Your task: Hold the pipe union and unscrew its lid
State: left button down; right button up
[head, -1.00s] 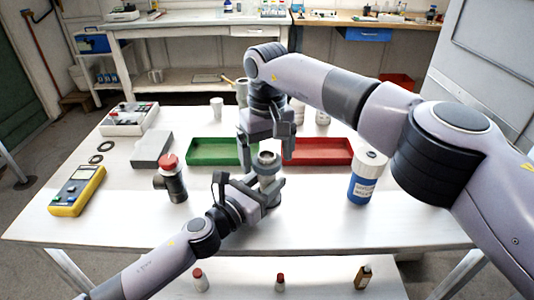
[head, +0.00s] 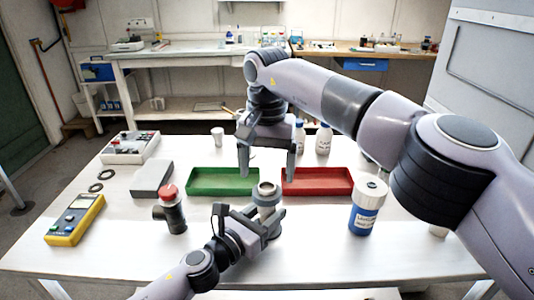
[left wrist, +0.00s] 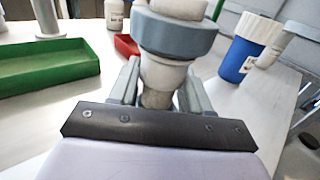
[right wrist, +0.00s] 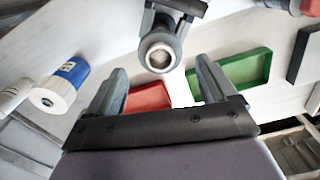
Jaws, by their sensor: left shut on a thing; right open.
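The pipe union (head: 266,196) stands upright near the middle of the table, a grey fitting with a wider blue-grey collar as its lid. In the left wrist view the collar (left wrist: 174,34) sits on top of the pale body (left wrist: 160,75). My left gripper (head: 262,222) is shut on the lower body of the union. My right gripper (head: 268,172) is open, pointing down above and behind the union. In the right wrist view the union's round open top (right wrist: 160,54) lies beyond the open fingers (right wrist: 160,90), not between them.
A green tray (head: 222,192) and a red tray (head: 318,192) lie behind the union. A blue-and-white jar (head: 366,210) stands to the right. A dark pipe fitting with red cap (head: 172,208), a yellow meter (head: 75,222) and a grey block (head: 152,180) are to the left.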

aim_at(267, 186)
jog(key=m, duration=0.5)
jog(key=shift+r, duration=0.15)
jog(key=m, duration=0.5)
jog(key=shift+r, duration=0.2)
jog(key=m, duration=0.4)
jog(key=shift+r+m, duration=0.15)
jog(key=shift+m, duration=0.25)
jog(key=m, duration=0.6)
jog(key=shift+r, duration=0.25)
jog(key=m, duration=0.6)
jog(key=shift+r+m, duration=0.2)
jog(key=shift+m, duration=0.1)
jog(key=m, duration=0.4)
jog(key=shift+r+m, duration=0.2)
jog(key=shift+m, duration=0.2)
jog(key=m, duration=0.4)
jog(key=shift+r+m, duration=0.15)
jog(key=shift+m, duration=0.25)
jog(key=m, duration=0.5)
jog(key=shift+r, duration=0.15)
jog(key=shift+f+m, duration=0.35)
jog(key=shift+m, duration=0.05)
notch_tip(267, 186, down, 7)
jog(key=shift+f, duration=0.15)
